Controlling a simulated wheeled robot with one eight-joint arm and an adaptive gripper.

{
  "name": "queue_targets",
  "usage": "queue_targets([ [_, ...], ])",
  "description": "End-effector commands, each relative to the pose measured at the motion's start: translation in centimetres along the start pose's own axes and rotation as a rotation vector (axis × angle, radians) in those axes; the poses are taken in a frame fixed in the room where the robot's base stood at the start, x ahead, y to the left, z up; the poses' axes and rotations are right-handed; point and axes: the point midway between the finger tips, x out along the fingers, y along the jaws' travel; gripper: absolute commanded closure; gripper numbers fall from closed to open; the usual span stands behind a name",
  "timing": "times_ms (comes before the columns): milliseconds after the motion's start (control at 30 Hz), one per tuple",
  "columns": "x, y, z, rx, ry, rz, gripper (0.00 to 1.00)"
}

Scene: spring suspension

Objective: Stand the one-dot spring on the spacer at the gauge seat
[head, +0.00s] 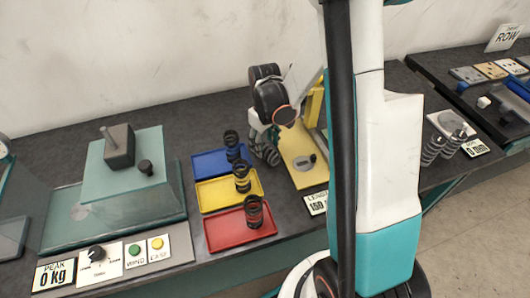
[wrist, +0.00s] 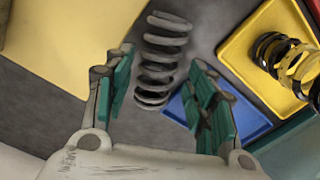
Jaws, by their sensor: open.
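A grey coil spring (wrist: 160,60) stands on the dark bench between the fingers of my gripper (wrist: 160,105) in the wrist view. The fingers are apart on either side of it, and I see no clear grip. In the head view my gripper (head: 262,135) is low beside the yellow gauge plate (head: 298,178), with part of a spring (head: 268,154) showing under it. A grey round piece (head: 304,162) lies on that plate; I cannot tell whether it is the spacer or the seat. No dot marks are readable on any spring.
Blue (head: 208,163), yellow (head: 215,197) and red (head: 222,237) trays each hold a dark spring. A glass-topped press (head: 120,190) stands left. Two more springs (head: 432,151) stand right, by a pale plate. My own column hides the middle right of the bench.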

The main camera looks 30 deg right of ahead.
Motion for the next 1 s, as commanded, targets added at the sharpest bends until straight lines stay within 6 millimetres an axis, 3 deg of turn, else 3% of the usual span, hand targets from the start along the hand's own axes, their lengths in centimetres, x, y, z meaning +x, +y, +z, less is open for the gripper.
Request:
queue_targets([
  [33,1.2,0.1,0.0,0.0,0.0,0.0,0.49],
  [200,3.2,0.1,0.0,0.0,0.0,0.0,0.49],
  [433,3.2,0.1,0.0,0.0,0.0,0.0,0.49],
  [633,3.2,0.1,0.0,0.0,0.0,0.0,0.91],
  [700,3.2,0.1,0.0,0.0,0.0,0.0,0.96],
  [1000,2.9,0.1,0.0,0.0,0.0,0.0,0.96],
])
